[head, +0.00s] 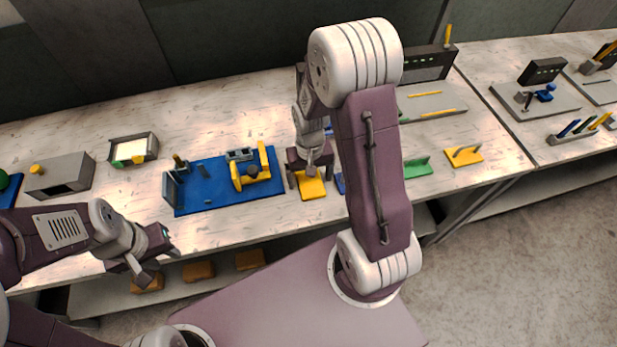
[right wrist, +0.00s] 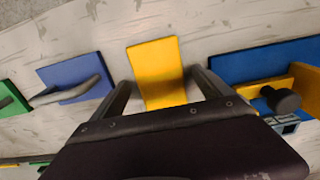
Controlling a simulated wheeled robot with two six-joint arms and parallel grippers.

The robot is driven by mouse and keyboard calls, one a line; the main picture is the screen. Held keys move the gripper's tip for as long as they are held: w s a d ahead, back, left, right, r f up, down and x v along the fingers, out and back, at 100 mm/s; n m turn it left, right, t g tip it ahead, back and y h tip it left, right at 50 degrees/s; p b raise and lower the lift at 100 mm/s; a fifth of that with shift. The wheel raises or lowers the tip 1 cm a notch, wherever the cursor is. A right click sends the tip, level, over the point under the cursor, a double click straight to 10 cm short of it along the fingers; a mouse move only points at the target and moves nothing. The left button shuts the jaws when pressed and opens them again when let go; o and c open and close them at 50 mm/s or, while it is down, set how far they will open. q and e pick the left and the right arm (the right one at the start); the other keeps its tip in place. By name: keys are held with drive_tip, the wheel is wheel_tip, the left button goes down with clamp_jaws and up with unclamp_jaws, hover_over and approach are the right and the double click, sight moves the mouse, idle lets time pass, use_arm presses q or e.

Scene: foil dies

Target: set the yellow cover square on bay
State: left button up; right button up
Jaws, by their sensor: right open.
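A flat yellow cover (head: 312,188) lies on the bench near its front edge, right of a blue board (head: 215,195). It also shows in the right wrist view (right wrist: 157,68), its near end hidden by my gripper body. My right gripper (head: 309,176) is over it, open, with one finger on each side of the yellow plate; no grip shows. My left gripper (head: 160,266) is open and empty, low in front of the bench at the left. Which thing is the bay is unclear; the blue board carries a yellow bracket (head: 262,165) and a dark knob.
A blue cover (right wrist: 75,78) and a green cover (head: 417,167) lie beside the yellow one. Another yellow piece with a handle (head: 463,155) lies further right. Bare bench lies behind the blue board.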

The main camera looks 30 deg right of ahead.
sight(309, 180)
drive_tip(key=c, duration=1.7)
drive_tip(key=shift+o, duration=0.2)
wheel_tip(309, 180, up, 4)
drive_tip(key=shift+w+r, duration=0.1)
drive_tip(key=shift+r, duration=0.05)
drive_tip(key=s+d+r, duration=0.5)
drive_tip(key=s+r, duration=0.1)
drive_tip(key=s, duration=0.4)
drive_tip(key=shift+s+d+r+p, duration=0.2)
drive_tip(key=shift+s+r+p, duration=0.1)
drive_tip(key=shift+r, duration=0.1)
